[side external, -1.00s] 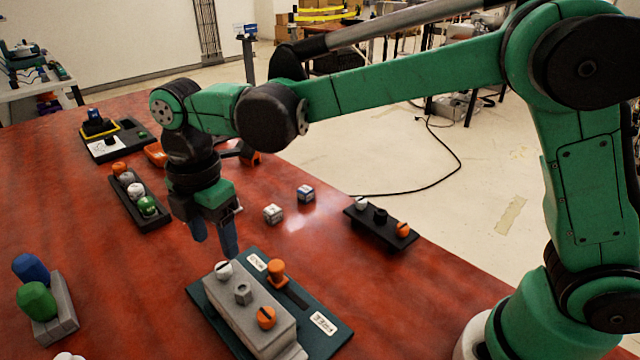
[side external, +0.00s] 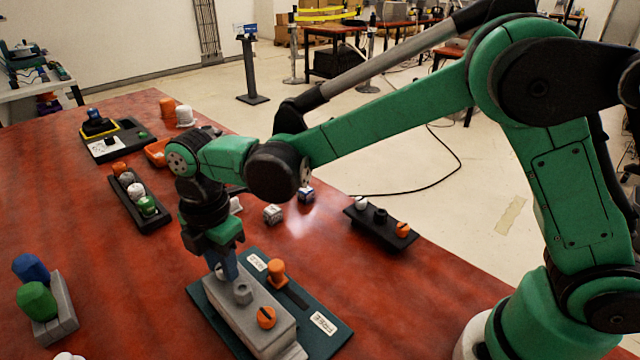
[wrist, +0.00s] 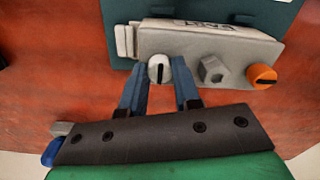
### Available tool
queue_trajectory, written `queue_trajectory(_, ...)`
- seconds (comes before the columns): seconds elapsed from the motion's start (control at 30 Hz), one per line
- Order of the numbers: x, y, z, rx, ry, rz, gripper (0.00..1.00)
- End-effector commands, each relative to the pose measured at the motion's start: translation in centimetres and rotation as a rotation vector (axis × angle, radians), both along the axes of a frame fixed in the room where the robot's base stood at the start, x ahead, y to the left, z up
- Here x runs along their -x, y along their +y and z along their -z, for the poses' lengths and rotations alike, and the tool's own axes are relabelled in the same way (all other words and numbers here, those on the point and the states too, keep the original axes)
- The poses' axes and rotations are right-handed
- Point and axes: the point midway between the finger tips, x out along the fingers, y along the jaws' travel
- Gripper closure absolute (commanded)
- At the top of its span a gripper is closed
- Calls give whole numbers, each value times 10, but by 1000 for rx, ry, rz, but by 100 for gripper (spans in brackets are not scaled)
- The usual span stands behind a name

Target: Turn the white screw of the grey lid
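The grey lid (side external: 262,325) lies on a dark green base plate (side external: 330,338); the lid also shows in the wrist view (wrist: 238,48). Its white screw (wrist: 159,69) has a dark slot and sits at the lid's left end in the wrist view. My gripper (side external: 228,268) points down over that end and mostly hides the screw in the side view. In the wrist view my gripper (wrist: 160,63) is open, with one blue finger on each side of the screw. The screw looks closer to the left finger; I cannot tell whether they touch.
The lid also carries a grey hex nut (side external: 243,293) and an orange screw (side external: 267,317). An orange knob (side external: 277,272) stands beside the lid on the plate. A black rack (side external: 385,232) is to the right, and a grey block with green and blue knobs (side external: 58,327) to the left.

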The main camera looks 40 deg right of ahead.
Motion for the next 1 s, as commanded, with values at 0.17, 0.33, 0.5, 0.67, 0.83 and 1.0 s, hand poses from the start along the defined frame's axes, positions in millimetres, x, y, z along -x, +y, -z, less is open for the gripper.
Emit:
queue_trajectory(0.17, 0, 0, 0, 0, 0, 6, 100)
queue_trajectory(0.33, 0, 0, 0, 0, 0, 45, 100)
queue_trajectory(0.5, 0, 0, 0, 0, 0, 139, 100)
queue_trajectory(0.67, 0, 0, 0, 0, 0, 270, 100)
queue_trajectory(0.83, 0, 0, 0, 0, 0, 431, 100)
queue_trajectory(1.0, 0, 0, 0, 0, 0, 592, 100)
